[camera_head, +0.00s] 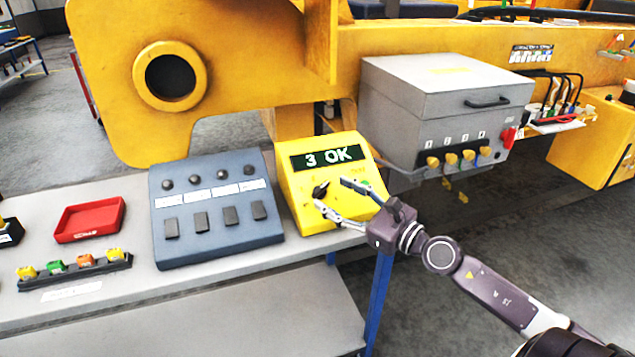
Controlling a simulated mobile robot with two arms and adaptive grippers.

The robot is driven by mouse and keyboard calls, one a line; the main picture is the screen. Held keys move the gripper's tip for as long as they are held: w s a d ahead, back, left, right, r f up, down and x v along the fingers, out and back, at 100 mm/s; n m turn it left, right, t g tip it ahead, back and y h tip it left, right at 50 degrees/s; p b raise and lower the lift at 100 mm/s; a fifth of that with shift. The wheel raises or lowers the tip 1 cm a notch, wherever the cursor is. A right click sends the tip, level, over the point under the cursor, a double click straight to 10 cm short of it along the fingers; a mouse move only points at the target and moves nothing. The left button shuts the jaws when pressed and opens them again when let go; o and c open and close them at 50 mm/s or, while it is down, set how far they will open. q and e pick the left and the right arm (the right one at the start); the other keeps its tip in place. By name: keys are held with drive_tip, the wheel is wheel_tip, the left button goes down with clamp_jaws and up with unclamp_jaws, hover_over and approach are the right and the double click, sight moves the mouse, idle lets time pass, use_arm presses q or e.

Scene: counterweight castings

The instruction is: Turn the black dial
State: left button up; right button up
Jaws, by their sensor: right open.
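The black dial (320,190) sits on the sloped front of a yellow box (294,205) that stands on the grey bench. The box's display (328,158) reads "3 OK". My right gripper (330,194) reaches in from the right in front of the box. Its two fingers are spread apart, with the dial close to their tips. I cannot tell whether a fingertip touches the dial. A green button (363,185) on the box shows partly behind the gripper. My left gripper is not in view.
A blue-grey panel (190,248) with knobs and switches stands left of the box. A red tray (90,219) and a strip of coloured connectors (75,268) lie further left. A grey lidded box (400,115) stands behind right. A large yellow machine frame (230,60) rises behind.

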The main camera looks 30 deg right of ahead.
sight(321, 187)
drive_tip(key=p+x, duration=0.1)
drive_tip(key=x, duration=0.2)
drive_tip(key=shift+w+r, duration=0.1)
drive_tip(key=shift+w, duration=0.25)
drive_tip(key=shift+w+a, duration=0.2)
drive_tip(key=shift+w, duration=0.4)
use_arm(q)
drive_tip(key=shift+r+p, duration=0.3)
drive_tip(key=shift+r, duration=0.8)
use_arm(e)
drive_tip(key=shift+w+a+f, duration=0.1)
drive_tip(key=shift+w+f, duration=0.1)
drive_tip(key=shift+w, duration=0.1)
drive_tip(key=c, duration=1.2)
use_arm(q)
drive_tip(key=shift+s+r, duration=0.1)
use_arm(e)
drive_tip(key=shift+r, duration=0.1)
